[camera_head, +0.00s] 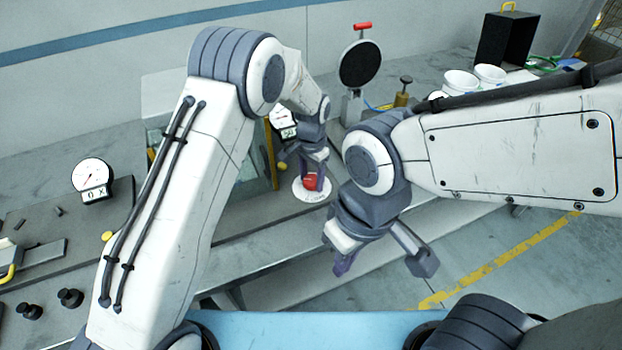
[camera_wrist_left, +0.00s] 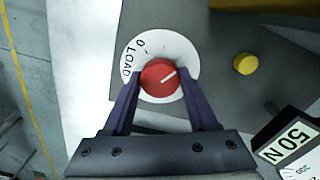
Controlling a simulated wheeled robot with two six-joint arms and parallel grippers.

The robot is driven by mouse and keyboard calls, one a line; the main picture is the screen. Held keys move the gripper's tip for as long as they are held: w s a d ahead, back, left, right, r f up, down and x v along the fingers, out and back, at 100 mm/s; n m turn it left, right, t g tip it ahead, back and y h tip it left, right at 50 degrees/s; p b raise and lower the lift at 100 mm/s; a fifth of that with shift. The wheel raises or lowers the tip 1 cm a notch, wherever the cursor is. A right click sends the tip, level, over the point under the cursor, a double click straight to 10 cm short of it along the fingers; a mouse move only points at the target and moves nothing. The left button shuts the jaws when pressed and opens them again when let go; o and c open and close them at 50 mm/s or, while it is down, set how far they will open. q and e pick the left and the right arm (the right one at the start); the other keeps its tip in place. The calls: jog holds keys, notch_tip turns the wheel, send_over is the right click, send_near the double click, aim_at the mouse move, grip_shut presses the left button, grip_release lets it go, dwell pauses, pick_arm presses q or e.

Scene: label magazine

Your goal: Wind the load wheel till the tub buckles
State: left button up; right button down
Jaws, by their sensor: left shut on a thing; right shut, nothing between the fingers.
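The load wheel is a red knob with a white line (camera_wrist_left: 160,78), on a white dial plate marked "0 LOAD" (camera_wrist_left: 190,62). In the left wrist view its line points up and right. The red wheel also shows in the head view (camera_head: 310,182). My left gripper (camera_wrist_left: 160,88) is shut on the wheel, one dark finger on each side. Two white tubs (camera_head: 460,82) stand at the back right. My left arm hides part of the clear-walled rig (camera_head: 262,172).
A yellow button (camera_wrist_left: 245,64) is near the wheel. Another gauge (camera_head: 92,175) stands at left. A black disc on a stand (camera_head: 360,65) and a black box (camera_head: 507,38) are behind.

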aim_at(312, 180)
pick_arm(q)
jog(key=shift+m, duration=0.6)
jog(key=o, duration=1.4)
notch_tip(312, 180, up, 11)
jog(key=shift+f+b, duration=0.2)
jog(key=shift+b, duration=1.05)
